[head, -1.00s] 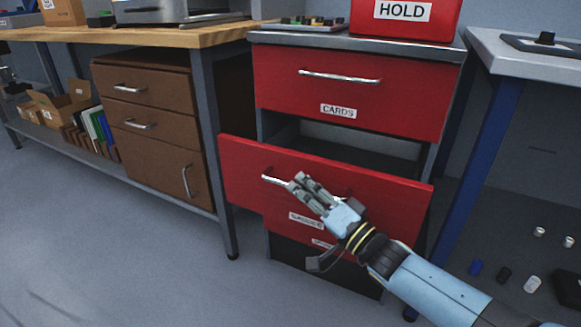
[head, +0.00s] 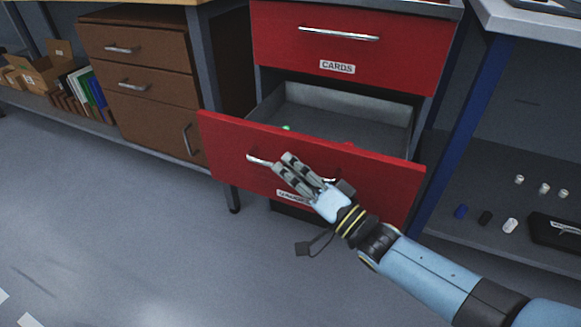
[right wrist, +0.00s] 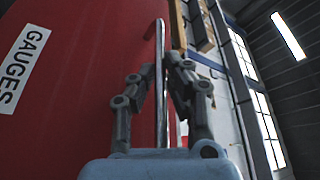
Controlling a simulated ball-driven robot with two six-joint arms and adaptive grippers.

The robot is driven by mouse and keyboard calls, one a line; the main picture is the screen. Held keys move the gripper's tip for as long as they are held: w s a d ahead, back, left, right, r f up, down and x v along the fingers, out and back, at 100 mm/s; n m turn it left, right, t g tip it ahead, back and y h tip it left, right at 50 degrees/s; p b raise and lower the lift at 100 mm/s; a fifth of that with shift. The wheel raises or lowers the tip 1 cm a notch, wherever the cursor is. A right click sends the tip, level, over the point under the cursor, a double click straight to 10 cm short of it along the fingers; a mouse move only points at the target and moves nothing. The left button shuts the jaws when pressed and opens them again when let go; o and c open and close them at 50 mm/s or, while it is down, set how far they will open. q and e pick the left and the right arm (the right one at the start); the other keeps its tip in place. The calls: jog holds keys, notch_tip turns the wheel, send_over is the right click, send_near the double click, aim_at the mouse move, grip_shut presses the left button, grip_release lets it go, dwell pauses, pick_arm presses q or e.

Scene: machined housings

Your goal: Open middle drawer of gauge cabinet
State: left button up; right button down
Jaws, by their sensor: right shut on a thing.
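The red gauge cabinet's middle drawer (head: 385,185) stands pulled well out, and its grey inside (head: 345,108) shows from above. A small green thing and a red thing show just behind its front. Its label reads GAUGES in the right wrist view (right wrist: 25,62). My right gripper (head: 287,163) is shut on the drawer's bar handle (head: 258,159). The right wrist view shows the handle (right wrist: 160,75) between the two fingers (right wrist: 155,75). The top drawer (head: 350,40), marked CARDS, is closed. The lower part of the cabinet is mostly hidden. My left gripper is not in view.
A brown drawer unit (head: 145,85) under a bench stands to the left, with boxes and books on a shelf beyond. At the right, a table with a blue leg (head: 460,125) has small cylinders on its lower shelf. The floor (head: 150,240) in front is clear.

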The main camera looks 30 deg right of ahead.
jog(key=c, duration=1.4)
grip_release()
jog(key=shift+s+f, duration=0.1)
jog(key=shift+s, duration=0.05)
jog(key=v, duration=1.1)
jog(key=shift+s+d+f, duration=0.15)
jog(key=shift+s, duration=0.2)
